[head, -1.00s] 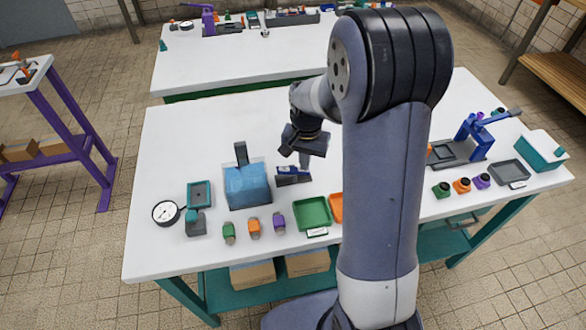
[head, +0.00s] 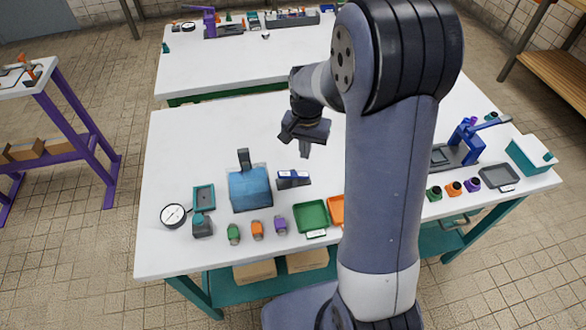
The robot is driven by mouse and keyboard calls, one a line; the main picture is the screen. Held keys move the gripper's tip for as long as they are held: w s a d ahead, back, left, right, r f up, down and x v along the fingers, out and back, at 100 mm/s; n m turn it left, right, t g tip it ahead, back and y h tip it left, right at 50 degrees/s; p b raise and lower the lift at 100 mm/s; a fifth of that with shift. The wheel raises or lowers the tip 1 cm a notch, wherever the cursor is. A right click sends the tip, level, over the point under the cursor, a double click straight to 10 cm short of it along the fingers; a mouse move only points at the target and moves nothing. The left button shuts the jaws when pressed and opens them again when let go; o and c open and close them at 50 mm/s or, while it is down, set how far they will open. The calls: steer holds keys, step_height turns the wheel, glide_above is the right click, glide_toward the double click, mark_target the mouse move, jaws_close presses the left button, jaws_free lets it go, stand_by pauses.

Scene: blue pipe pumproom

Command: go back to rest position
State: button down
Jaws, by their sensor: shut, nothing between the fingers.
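My gripper (head: 304,148) hangs at the end of my bent arm, above the white table (head: 200,140). Its fingers point down and are shut, with nothing between them. It is apart from the things on the table, above and behind a small grey block with a blue top (head: 293,179). My arm rises in front of the table and hides part of its middle.
A blue press (head: 467,140) and a teal bin (head: 530,155) stand right. The table's back left is clear.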

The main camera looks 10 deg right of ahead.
mark_target(304, 174)
steer(key=shift+r, duration=0.6)
steer(key=shift+f, duration=0.1)
step_height(304, 174, down, 8)
steer(key=b, duration=0.6)
steer(key=shift+f, duration=0.2)
steer(key=shift+s, duration=0.1)
steer(key=shift+r, duration=0.1)
